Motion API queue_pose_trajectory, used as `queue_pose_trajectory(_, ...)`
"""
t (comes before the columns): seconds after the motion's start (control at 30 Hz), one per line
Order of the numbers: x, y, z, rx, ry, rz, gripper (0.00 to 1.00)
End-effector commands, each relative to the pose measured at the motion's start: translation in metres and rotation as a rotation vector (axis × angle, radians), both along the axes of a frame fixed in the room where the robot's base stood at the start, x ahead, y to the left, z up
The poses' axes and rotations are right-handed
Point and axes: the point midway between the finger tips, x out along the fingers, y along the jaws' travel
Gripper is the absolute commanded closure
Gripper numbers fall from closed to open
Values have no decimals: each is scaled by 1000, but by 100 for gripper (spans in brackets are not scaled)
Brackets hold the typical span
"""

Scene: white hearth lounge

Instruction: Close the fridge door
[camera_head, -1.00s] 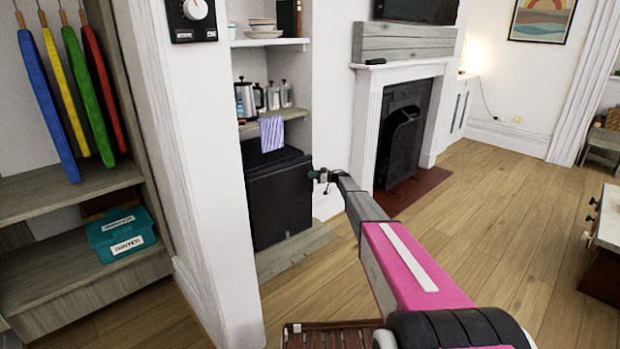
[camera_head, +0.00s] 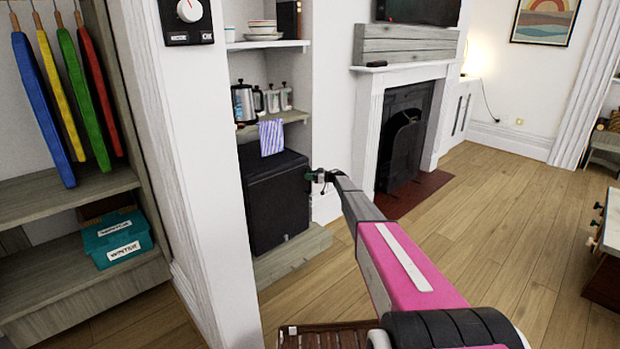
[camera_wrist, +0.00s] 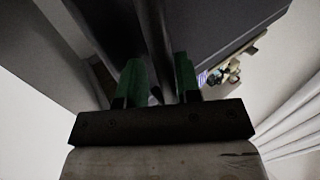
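The fridge (camera_head: 279,205) is a small black box low in the wall recess, standing on a grey wooden plinth. Its dark front faces the room; from the head view I cannot tell how far its door is open. My gripper (camera_head: 320,177) is at the fridge's right front edge. In the wrist view, the gripper's green fingers (camera_wrist: 158,76) are apart, and a dark upright bar (camera_wrist: 153,40) shows between or behind them. Whether they touch it is unclear. A large dark panel of the fridge (camera_wrist: 215,28) fills the upper right of that view.
A striped cloth (camera_head: 271,137) hangs over the shelf above the fridge, near a kettle (camera_head: 244,103). A white wall end (camera_head: 205,190) stands left of the recess. The fireplace (camera_head: 402,140) is to the right. The wooden floor (camera_head: 490,220) is open beyond my arm.

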Motion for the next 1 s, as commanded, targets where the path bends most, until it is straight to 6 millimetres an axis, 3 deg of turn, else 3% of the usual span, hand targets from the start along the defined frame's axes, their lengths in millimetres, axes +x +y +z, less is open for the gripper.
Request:
queue_pose_trajectory(0.37, 0, -1, -2, -3, 1, 2, 61)
queue_pose_trajectory(0.53, -4, -10, -2, -3, 1, 2, 61)
queue_pose_trajectory(0.67, -10, -26, -1, -3, 1, 4, 61)
queue_pose_trajectory(1.0, -28, -86, -1, -1, 0, 3, 61)
